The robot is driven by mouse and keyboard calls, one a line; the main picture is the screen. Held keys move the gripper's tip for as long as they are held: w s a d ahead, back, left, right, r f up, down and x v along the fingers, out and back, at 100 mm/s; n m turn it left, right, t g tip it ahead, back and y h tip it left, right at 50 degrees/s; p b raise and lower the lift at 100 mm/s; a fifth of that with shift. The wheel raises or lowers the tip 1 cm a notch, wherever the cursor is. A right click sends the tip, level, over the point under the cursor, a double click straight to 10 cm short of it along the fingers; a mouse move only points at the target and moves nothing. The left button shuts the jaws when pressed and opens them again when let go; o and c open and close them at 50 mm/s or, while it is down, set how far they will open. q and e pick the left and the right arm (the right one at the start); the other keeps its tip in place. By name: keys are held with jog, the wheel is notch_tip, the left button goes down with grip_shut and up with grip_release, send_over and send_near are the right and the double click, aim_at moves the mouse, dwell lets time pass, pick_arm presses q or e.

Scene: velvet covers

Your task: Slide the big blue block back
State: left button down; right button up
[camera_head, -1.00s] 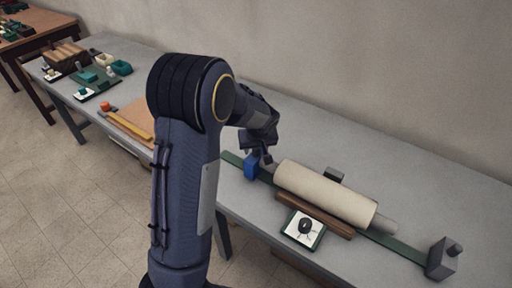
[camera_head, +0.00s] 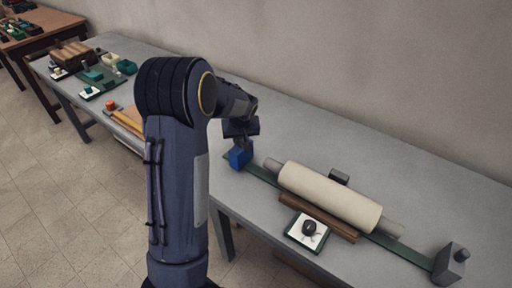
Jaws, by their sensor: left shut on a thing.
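The big blue block (camera_head: 239,158) sits at the left end of the green strip (camera_head: 262,174) on the grey table. My left gripper (camera_head: 243,146) points down onto the block from above and is shut on it. The gripper covers the upper part of the block, and its fingertips are hard to make out. A cream roll (camera_head: 330,196) on a grey shaft lies along the strip to the right. A gap shows between the block and the shaft's near left end. My right gripper is out of view.
A grey block with a knob (camera_head: 451,264) stands at the strip's right end. A brown bar (camera_head: 318,218) and a small framed card with a dark knob (camera_head: 308,231) lie in front of the roll. A small grey block (camera_head: 339,177) is behind it. The table behind is clear.

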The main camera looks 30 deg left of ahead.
pick_arm(q)
jog(key=a, duration=0.4)
jog(key=shift+w+a+r, duration=0.1)
jog(key=shift+w+a, duration=0.1)
jog(key=shift+a, duration=0.05)
jog(key=c, duration=1.3)
grip_release()
jog(key=shift+a, duration=0.15)
jog(key=shift+o, duration=0.2)
jog(key=v, duration=0.7)
jog(key=shift+s+d+r, duration=0.2)
jog(key=shift+d+r, duration=0.05)
jog(key=shift+r, duration=0.05)
